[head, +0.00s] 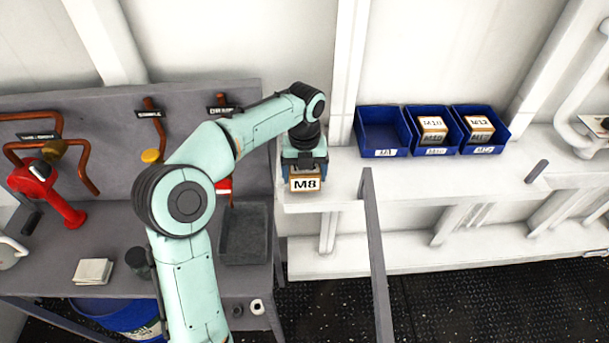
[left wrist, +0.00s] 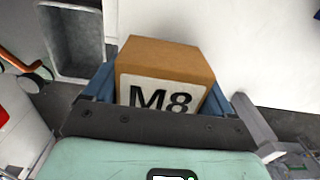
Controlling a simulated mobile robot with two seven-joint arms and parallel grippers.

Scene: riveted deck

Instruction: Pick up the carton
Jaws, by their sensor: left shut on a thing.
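The carton (head: 305,184) is a small brown box with a white label reading M8. My left gripper (head: 304,165) is above it, pointing down, and is shut on it over the left end of the white shelf. In the left wrist view the carton (left wrist: 165,70) sits between the two blue fingers of the left gripper (left wrist: 160,88). The lower part of its label is hidden by the gripper body. I cannot tell whether the carton touches the shelf. My right gripper is not in view.
Three blue bins stand on the white shelf (head: 345,188): an empty one (head: 384,149) and two holding cartons (head: 433,130) (head: 479,128). A grey upright post (head: 376,250) stands in front. The grey workbench at left holds a grey tray (head: 245,235) and a red tool (head: 45,190).

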